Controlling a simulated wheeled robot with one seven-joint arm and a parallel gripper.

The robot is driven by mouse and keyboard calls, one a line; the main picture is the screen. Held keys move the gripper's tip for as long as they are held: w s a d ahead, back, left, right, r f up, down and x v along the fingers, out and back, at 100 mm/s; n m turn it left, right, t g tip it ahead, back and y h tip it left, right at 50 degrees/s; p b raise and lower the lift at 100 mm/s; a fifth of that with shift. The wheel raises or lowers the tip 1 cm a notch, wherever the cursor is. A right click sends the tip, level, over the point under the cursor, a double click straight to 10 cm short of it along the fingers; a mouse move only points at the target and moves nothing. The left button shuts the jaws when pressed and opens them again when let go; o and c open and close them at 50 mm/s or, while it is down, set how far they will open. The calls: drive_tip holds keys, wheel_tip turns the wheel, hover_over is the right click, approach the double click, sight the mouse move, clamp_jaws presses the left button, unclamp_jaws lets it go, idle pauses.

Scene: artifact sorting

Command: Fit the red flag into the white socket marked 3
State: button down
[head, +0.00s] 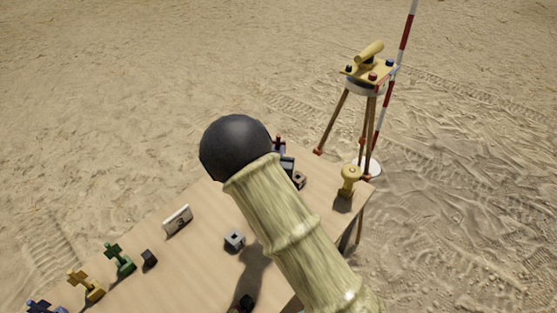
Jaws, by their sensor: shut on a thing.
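My arm crosses the middle of the head view and hides part of the table. My gripper does not show, so what it holds is hidden. A small pale grey-white socket block (235,240) with a dark opening sits on the table, left of my arm. A white sign (178,220) with a dark mark, perhaps a 3, stands to its left. A dark red cross-shaped piece (279,143) shows just right of my arm's black joint; I cannot tell whether it is the red flag. A small black and red thing (246,302) lies at the bottom edge.
On the wooden table (205,200) are green (118,258), yellow (85,285) and blue (45,306) pieces and a dark block (150,258). A brown block (299,180) and yellow knobbed piece (349,181) are right. A tripod (366,90) and striped pole (405,40) stand beyond.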

drive_tip(key=f+b, duration=0.4)
drive_tip(key=f, duration=0.1)
drive_tip(key=shift+w+d+f+b, duration=0.1)
drive_tip(key=shift+w+d+b, duration=0.05)
drive_tip(key=shift+w+b, duration=0.15)
drive_tip(key=shift+f+b, duration=0.4)
drive_tip(key=shift+f+b, duration=2.7)
drive_tip(key=shift+f, duration=0.15)
drive_tip(key=shift+b, duration=0.6)
drive_tip(key=shift+f+b, duration=1.7)
drive_tip(key=shift+f, duration=0.15)
drive_tip(key=shift+r, duration=0.2)
drive_tip(key=shift+r+p, duration=0.9)
drive_tip(key=shift+r, duration=0.5)
